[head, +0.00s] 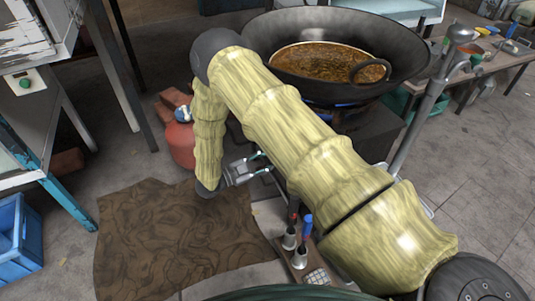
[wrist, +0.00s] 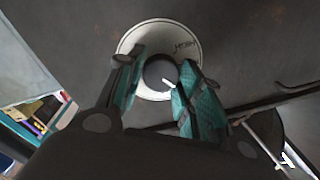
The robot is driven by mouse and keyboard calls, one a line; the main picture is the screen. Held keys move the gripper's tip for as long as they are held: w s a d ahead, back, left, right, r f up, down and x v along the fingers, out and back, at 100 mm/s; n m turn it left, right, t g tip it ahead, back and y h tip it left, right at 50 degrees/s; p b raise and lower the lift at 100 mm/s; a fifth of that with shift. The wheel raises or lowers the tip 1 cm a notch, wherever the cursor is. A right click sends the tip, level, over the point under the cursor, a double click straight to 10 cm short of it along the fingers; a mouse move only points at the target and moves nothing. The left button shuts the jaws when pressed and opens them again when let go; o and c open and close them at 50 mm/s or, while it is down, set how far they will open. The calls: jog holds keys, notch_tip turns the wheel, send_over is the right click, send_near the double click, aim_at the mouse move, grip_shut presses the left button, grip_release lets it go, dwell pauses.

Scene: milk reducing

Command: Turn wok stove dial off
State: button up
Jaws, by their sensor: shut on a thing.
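The stove dial shows in the wrist view as a dark round knob (wrist: 157,70) with a small white mark, on a white round plate (wrist: 184,37) with lettering. My gripper (wrist: 163,82) has its teal-padded fingers on either side of the knob and is shut on it. In the head view my gripper (head: 262,162) is at the front of the wok stove (head: 368,135), and the dial is hidden there. A large dark wok (head: 412,62) with brown liquid sits on the stove. A blue flame glow shows under it.
A red gas cylinder (head: 181,146) stands left of the stove. A brown mat (head: 165,240) lies on the floor below my gripper. A blue crate (head: 18,240) is at far left. A metal pole (head: 425,110) stands right of the stove.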

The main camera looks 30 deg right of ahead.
jog(key=shift+f+m+g+p, duration=0.1)
jog(key=shift+m+g+p, duration=0.4)
jog(key=shift+m+p, duration=2.65)
jog(key=shift+m+b, duration=0.6)
jog(key=shift+m, duration=0.15)
jog(key=o, duration=1)
jog(key=shift+o, duration=0.2)
jog(key=a, duration=1.2)
jog(key=shift+w+f, duration=0.25)
jog(key=shift+f, duration=0.2)
